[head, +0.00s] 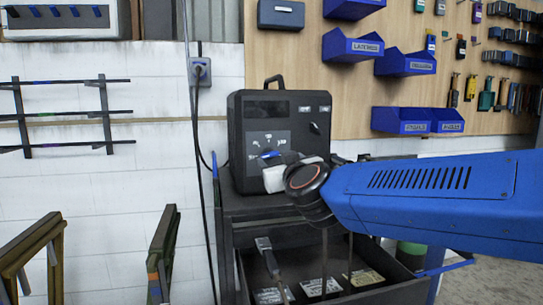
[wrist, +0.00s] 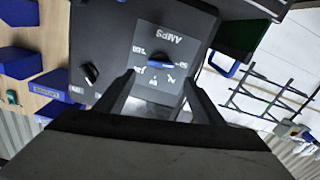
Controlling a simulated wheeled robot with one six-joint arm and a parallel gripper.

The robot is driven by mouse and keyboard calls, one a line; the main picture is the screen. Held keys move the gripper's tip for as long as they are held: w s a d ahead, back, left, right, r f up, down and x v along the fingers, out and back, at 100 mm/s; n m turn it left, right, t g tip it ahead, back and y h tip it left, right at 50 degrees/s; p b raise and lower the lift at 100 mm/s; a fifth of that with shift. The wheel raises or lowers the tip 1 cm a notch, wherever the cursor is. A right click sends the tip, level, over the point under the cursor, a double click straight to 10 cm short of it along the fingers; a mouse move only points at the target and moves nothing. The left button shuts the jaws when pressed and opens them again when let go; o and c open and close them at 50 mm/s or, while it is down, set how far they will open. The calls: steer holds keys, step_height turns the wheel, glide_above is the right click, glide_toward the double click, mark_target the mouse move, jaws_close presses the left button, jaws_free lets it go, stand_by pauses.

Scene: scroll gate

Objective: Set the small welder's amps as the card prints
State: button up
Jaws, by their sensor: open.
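The small welder (head: 283,100) is a black box with a handle, standing on a dark cart. Its front has a grey dial plate, marked AMPS in the wrist view (wrist: 172,36), where the picture is turned over. The amps knob (wrist: 161,61) has a blue bar lying nearly level across the plate; the printed numbers are too small to read. My gripper (wrist: 159,82) is open, with its fingers either side of the dial's lower part and the knob between and beyond the tips. Contact cannot be told. In the head view, my gripper (head: 277,164) partly covers the dial.
Printed cards (head: 318,287) lie in the cart's lower tray; their text is unreadable. A second, small black knob (wrist: 90,74) sits on the welder face. A cable hangs from the wall socket (head: 200,71) left of the welder. Blue bins (head: 352,46) hang on the right.

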mark_target(270, 154)
steer(key=x, duration=0.8)
steer(key=shift+f, duration=0.1)
steer(key=c, duration=1.1)
